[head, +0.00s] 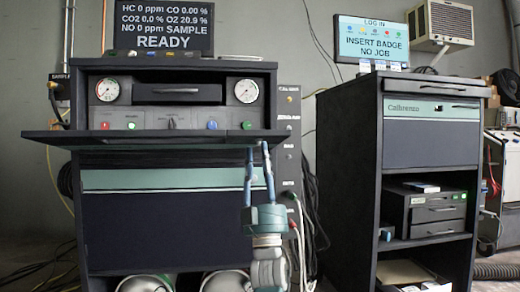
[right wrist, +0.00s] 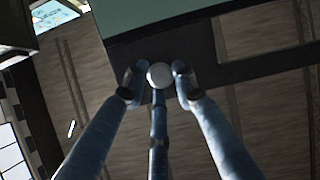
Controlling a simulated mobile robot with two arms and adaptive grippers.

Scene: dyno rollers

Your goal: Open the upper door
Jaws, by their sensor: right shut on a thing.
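The upper door (head: 150,135) of the left cabinet is a dark flap that stands out nearly level below the gauge panel (head: 175,92), so the compartment behind it is exposed. My right gripper (head: 257,150) is below the right part of the flap, its fingers pointing up to the front edge. In the right wrist view my right gripper (right wrist: 158,82) is shut around a pale round knob (right wrist: 159,75) at the dark edge of the door. The teal strip of the door (right wrist: 170,16) shows above the knob. My left gripper is not in view.
Below is a closed lower door (head: 165,215) with a teal band. Two round metal cylinders (head: 145,284) sit at the bottom. A second cabinet (head: 345,180) stands to the right, with a gap and hanging cables (head: 308,215) between. A monitor (head: 165,27) stands on top.

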